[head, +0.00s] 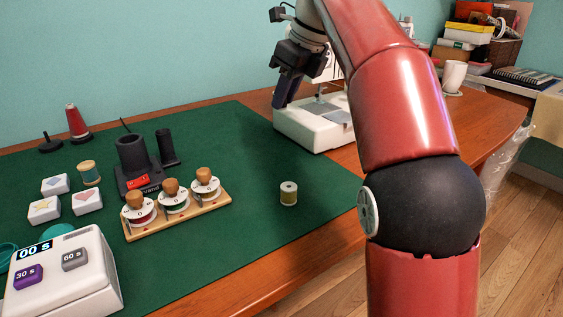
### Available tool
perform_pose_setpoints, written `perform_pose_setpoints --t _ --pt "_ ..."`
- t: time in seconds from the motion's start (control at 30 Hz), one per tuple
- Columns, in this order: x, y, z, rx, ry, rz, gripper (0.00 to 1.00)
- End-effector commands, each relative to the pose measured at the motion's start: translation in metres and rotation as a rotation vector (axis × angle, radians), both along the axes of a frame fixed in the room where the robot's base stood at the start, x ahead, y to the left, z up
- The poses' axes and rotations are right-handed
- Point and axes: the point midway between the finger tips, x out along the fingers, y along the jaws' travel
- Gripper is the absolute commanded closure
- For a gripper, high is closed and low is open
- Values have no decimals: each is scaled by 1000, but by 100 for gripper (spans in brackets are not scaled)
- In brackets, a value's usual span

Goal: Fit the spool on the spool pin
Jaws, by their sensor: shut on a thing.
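My gripper (286,93) is at the left end of the white sewing machine (308,133), above its bed. It is dark and points down. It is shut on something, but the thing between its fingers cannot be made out. A spool of mustard thread (289,194) stands upright on the green mat, well in front of my gripper and apart from it. Another spool with tan thread (88,174) stands at the left. A black base with a thin upright pin (50,144) stands at the back left. My arm hides much of the machine, and no spool pin on it can be made out.
A wooden rack (185,219) holds several knobbed bobbins. Behind it is a black holder (135,155). A red cone (77,122), white blocks (87,201) and a timer (66,280) are on the left. A white mug (454,76) stands behind my arm. The mat's front right is clear.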

Motion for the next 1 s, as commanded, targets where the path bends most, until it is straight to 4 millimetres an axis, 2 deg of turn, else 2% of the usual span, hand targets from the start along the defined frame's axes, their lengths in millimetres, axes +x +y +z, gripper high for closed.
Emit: perform_pose_setpoints --t 0.03,0.23,0.47,0.73,1.0 --pt "-1 0 -22 0 2 0 97" --pt "-1 -1 -63 -1 1 -1 97" --pt "0 0 -79 -1 0 -1 97" --pt "0 0 -114 -1 1 0 97" --pt "0 0 -113 0 0 -1 97"
